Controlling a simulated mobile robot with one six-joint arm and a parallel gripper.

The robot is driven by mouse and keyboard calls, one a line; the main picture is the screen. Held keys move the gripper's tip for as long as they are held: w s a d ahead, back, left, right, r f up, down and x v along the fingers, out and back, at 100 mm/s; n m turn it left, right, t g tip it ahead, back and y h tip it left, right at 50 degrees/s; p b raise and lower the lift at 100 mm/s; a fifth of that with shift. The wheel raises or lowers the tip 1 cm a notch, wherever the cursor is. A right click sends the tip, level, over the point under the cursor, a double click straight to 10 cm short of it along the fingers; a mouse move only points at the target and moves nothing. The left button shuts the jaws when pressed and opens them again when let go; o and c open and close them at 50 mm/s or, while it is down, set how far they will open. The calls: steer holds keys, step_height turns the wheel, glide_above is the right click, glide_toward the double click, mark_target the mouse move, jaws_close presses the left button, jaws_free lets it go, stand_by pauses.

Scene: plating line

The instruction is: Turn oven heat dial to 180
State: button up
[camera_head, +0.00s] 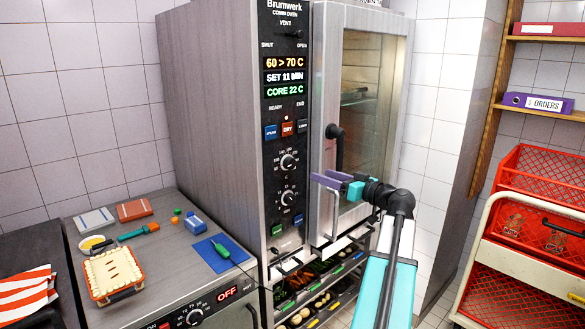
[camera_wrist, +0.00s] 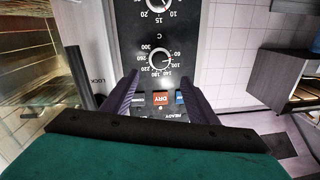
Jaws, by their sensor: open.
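The oven heat dial (camera_head: 287,161) is a round black knob with a white scale, the upper of two knobs on the combi oven's black panel. In the wrist view the heat dial (camera_wrist: 162,60) appears upside down, marked C, from 60 to 300. Its pointer seems to be near the low end; the exact setting is too small to read. The panel display (camera_head: 285,77) reads "60 > 70 C". My gripper (camera_head: 322,179) is in front of the oven, right of the dial, with purple fingers apart. In the wrist view my gripper (camera_wrist: 159,80) is open and empty, apart from the dial.
A lower timer knob (camera_head: 287,198) sits below the heat dial. A red DRY button (camera_head: 288,128) and other buttons lie above it. The oven door handle (camera_head: 336,145) juts out right of the panel. A counter with a pie (camera_head: 113,271) stands at left, red crates (camera_head: 545,185) at right.

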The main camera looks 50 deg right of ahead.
mark_target(292, 165)
steer(key=w+p, duration=0.5)
steer(key=w, duration=0.8)
steer(key=shift+w+a, duration=0.1)
steer(key=shift+w, duration=0.15)
steer(key=shift+c, duration=0.2)
